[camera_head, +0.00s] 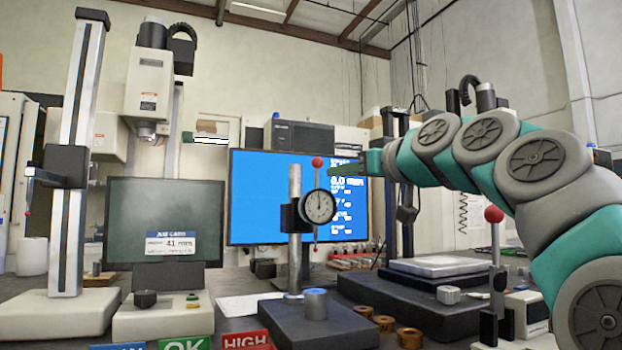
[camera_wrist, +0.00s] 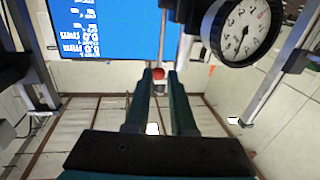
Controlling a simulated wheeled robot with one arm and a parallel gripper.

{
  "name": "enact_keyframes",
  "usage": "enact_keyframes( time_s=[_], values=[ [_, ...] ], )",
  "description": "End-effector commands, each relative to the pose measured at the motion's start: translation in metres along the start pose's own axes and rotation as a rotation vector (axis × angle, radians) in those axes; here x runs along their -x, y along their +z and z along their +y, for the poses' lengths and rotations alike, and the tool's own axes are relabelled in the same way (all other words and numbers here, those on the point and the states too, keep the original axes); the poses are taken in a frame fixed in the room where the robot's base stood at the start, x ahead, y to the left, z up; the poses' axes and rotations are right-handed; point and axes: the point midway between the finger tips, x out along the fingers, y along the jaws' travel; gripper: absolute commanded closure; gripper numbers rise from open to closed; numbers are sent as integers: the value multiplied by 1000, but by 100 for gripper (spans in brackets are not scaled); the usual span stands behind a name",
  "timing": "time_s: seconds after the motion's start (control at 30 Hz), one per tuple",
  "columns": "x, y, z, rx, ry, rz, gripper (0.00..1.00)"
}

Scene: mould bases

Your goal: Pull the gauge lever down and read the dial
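The dial gauge (camera_head: 320,206) is a round white-faced dial clamped on a steel post. Its needle points near the top in the head view; the exact reading is too small to tell. The dial also shows, turned over, in the wrist view (camera_wrist: 243,28). The gauge lever's red knob (camera_head: 317,162) stands above the dial on a thin rod. My gripper (camera_head: 333,172) is just right of the knob, with its teal fingers pointing at it. In the wrist view the fingers are apart and the red knob (camera_wrist: 158,73) appears between their tips, not visibly clamped.
A blue-topped cylinder (camera_head: 316,303) sits on the dark base (camera_head: 345,330) below the gauge. Another red-knobbed lever (camera_head: 494,214) stands at right. A green OK plate (camera_head: 186,343) and red HIGH plate (camera_head: 246,341) lie in front. A blue screen (camera_head: 262,195) stands behind.

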Motion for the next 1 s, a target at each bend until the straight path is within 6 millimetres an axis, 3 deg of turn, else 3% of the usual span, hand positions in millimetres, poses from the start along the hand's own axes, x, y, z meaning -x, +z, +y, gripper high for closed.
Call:
enact_keyframes(
  time_s=[0.17,0.6,1.0],
  values=[
    [-12,0,0,0,0,-2,77],
    [-69,0,0,-1,-1,-3,77],
    [-77,0,0,0,0,0,78]
  ],
)
